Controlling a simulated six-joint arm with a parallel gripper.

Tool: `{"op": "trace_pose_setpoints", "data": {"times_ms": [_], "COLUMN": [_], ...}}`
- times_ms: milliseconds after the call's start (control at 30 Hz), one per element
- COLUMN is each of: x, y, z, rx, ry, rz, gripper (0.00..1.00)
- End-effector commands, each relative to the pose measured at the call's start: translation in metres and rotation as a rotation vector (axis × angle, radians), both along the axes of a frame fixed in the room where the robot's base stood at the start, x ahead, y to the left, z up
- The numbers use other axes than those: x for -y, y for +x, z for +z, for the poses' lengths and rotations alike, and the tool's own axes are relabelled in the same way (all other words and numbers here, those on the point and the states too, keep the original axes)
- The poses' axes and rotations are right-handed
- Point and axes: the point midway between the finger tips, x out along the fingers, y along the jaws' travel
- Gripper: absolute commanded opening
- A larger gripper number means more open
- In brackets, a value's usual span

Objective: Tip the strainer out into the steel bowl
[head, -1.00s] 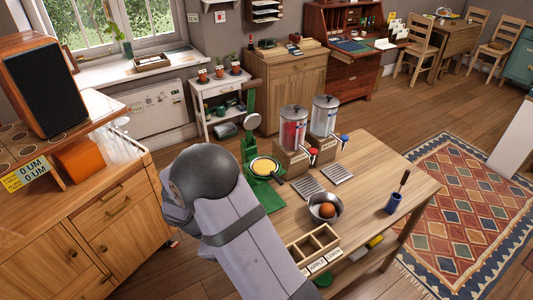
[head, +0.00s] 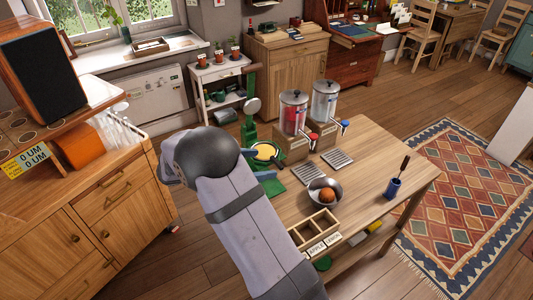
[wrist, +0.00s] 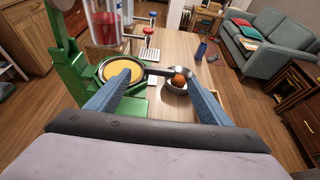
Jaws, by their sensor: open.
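The strainer (head: 267,152) is a round, dark-rimmed pan shape with yellow-orange contents, resting level on a green press stand (head: 250,126). In the wrist view the strainer (wrist: 121,70) lies behind the left fingertip, its dark handle (wrist: 159,72) pointing right towards the bowl. The steel bowl (head: 331,187) stands on the table with an orange-brown ball in it; in the wrist view the bowl (wrist: 176,90) is just beyond the handle. My gripper (wrist: 161,74) is open, its blue fingers spread with the handle showing between the tips. I cannot tell their distance from it.
Two drink dispensers (head: 293,113) stand behind the strainer, with drip grates (head: 337,159) in front. A wooden divided tray (head: 316,228) with labels is at the near edge. A blue cup (head: 393,188) holding a wood-handled tool stands to the right.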

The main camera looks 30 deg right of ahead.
Motion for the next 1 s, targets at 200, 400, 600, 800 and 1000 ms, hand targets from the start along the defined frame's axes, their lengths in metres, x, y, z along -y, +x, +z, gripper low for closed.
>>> {"op": "trace_pose_setpoints", "data": {"times_ms": [200,400,600,800,1000], "x": [0.006,0.028,0.047,0.050,0.050], "y": [0.000,0.000,0.001,0.002,0.002], "z": [-0.001,-0.006,-0.016,-0.019,-0.018], "rx": [-0.001,-0.002,0.001,0.001,0.001], "ry": [0.000,0.000,0.001,0.001,0.001], "rz": [-0.002,-0.004,-0.001,0.001,0.001], "gripper": [0.73,0.73,0.73,0.73,0.54]}}
